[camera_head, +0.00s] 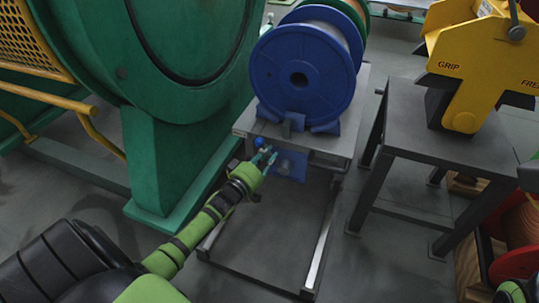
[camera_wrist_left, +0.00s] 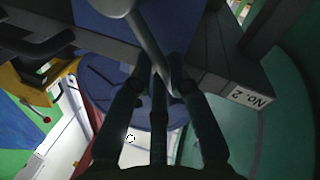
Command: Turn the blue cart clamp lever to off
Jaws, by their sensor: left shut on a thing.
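The blue cart clamp lever shows in the head view as a small blue knob (camera_head: 258,142) at the cart's front edge, beside a blue plate (camera_head: 291,166). In the left wrist view its grey rod (camera_wrist_left: 146,38) runs down from the top between the fingers. My left gripper (camera_head: 265,157) is at the lever, its fingers closed around the rod; it also shows in the left wrist view (camera_wrist_left: 162,75). The fingers partly hide the lever.
A blue spool (camera_head: 301,75) sits on the cart (camera_head: 340,143). A green machine housing (camera_head: 180,150) stands close on the left. A grey stand (camera_head: 415,135) on the right carries a yellow unit (camera_head: 463,70) marked GRIP.

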